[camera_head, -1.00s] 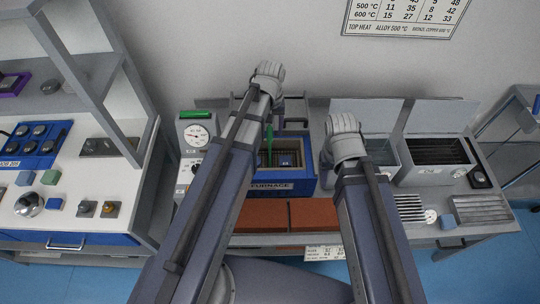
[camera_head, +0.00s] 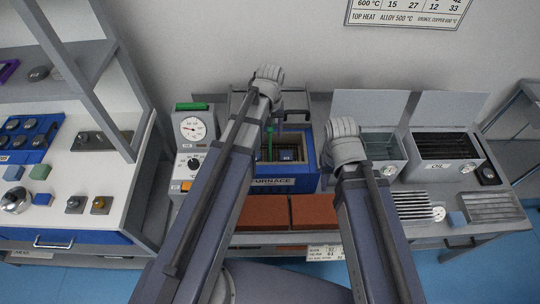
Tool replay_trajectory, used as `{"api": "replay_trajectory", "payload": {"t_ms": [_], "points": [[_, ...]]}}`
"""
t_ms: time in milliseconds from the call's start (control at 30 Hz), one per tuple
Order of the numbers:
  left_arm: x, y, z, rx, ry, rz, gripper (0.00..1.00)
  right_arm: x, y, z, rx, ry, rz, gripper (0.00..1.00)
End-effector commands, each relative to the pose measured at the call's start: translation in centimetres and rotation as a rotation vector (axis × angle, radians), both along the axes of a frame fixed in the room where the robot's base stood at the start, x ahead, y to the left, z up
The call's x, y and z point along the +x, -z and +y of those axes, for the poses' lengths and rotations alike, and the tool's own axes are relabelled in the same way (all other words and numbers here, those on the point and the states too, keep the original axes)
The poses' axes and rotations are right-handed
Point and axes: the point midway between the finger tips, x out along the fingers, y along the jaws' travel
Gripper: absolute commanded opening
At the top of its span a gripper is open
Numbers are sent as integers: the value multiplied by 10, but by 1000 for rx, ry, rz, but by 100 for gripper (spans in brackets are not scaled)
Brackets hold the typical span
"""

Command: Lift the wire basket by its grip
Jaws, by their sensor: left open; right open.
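An open-topped blue furnace (camera_head: 285,183) stands on the bench in the middle. A thin upright green piece (camera_head: 269,145) shows inside its opening, beside my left forearm; it may be the basket's grip. The wire basket's mesh cannot be made out, as the opening is dark and partly covered by my arm. My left gripper (camera_head: 269,80) is at the end of the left arm, above the furnace's back side; its fingertips are hidden. My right gripper (camera_head: 346,142) is over the furnace's right edge, next to the first tank; its fingertips are hidden too. Both hold nothing visible.
Two tanks with raised lids, the grey tank (camera_head: 385,158) and the oil tank (camera_head: 444,156), stand to the right. A gauge box (camera_head: 195,128) stands left of the furnace. Red bricks (camera_head: 313,211) lie in front. A white side bench (camera_head: 85,170) with shelves is at left.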

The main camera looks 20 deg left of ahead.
Motion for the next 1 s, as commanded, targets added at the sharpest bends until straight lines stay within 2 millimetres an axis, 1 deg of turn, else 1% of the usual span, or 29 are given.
{"api": "replay_trajectory", "payload": {"t_ms": [33, 100, 400, 900, 967, 1000], "points": [[0, 13, 0, 0, 0, 0, 62, 0, 13, 0, 0, 0, 0, 50], [0, 18, 0, 0, 0, 0, 62, 0, 18, 0, 0, 0, 0, 50], [0, 17, 0, 0, 0, 0, 61, 0, 17, 0, 0, 0, 0, 50], [0, 17, 0, 0, 0, 0, 5, 0, 17, 0, 0, 0, 0, 50], [0, 17, 0, 0, 0, 0, 0, 0, 17, 0, 0, 0, 0, 50], [0, 17, 0, 0, 0, 0, 0, 0, 17, 0, 0, 0, 0, 50]]}}
